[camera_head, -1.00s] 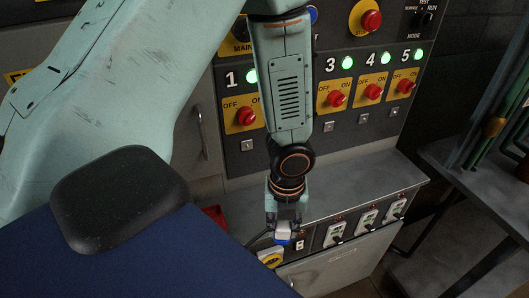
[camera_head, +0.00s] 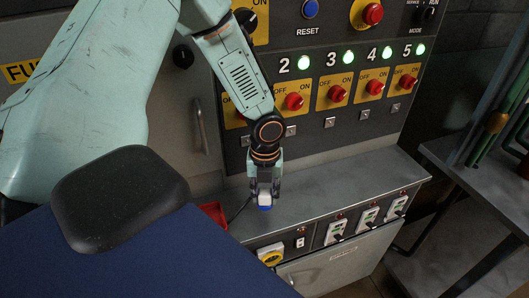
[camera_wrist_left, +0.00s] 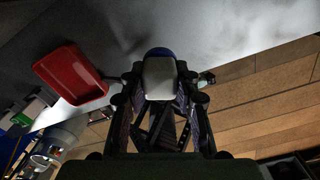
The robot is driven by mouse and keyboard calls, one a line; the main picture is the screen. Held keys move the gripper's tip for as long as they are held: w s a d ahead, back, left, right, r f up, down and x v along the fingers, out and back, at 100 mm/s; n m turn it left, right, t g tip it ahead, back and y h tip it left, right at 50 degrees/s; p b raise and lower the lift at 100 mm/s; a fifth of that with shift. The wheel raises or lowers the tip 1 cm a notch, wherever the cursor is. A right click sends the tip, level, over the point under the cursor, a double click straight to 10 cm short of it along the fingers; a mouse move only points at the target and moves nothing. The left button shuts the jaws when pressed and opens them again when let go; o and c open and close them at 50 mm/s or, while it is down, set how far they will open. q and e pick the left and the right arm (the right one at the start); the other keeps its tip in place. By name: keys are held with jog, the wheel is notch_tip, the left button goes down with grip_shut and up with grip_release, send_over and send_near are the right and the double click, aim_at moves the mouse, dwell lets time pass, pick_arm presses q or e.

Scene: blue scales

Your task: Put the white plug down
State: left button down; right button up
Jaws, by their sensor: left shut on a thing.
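The white plug (camera_head: 265,198) with a blue end is held in my left gripper (camera_head: 264,190), which is shut on it. The gripper points down over the grey ledge (camera_head: 345,178), near its front left part. I cannot tell whether the plug touches the ledge. In the left wrist view the white plug body (camera_wrist_left: 159,76) sits between the two fingers, with its blue end away from the camera. My right gripper is not in view.
A red tray (camera_head: 214,211) lies just left of the plug; it also shows in the left wrist view (camera_wrist_left: 72,76). A yellow socket (camera_head: 270,255) and several white plugs in sockets (camera_head: 368,218) line the ledge's front face. The ledge right of my gripper is clear.

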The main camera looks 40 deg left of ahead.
aim_at(265, 203)
pick_arm(q)
notch_tip(265, 203, down, 4)
jog(key=shift+a+r+b, duration=0.1)
jog(key=shift+r+b, duration=0.05)
jog(key=shift+b, duration=0.2)
jog(key=shift+w+a+f, duration=0.15)
jog(key=shift+a+f, duration=0.05)
jog(key=shift+d, duration=0.2)
jog(key=c, duration=1.4)
grip_release()
jog(key=o, duration=0.4)
jog(key=shift+a+f, duration=0.1)
jog(key=shift+a, duration=0.05)
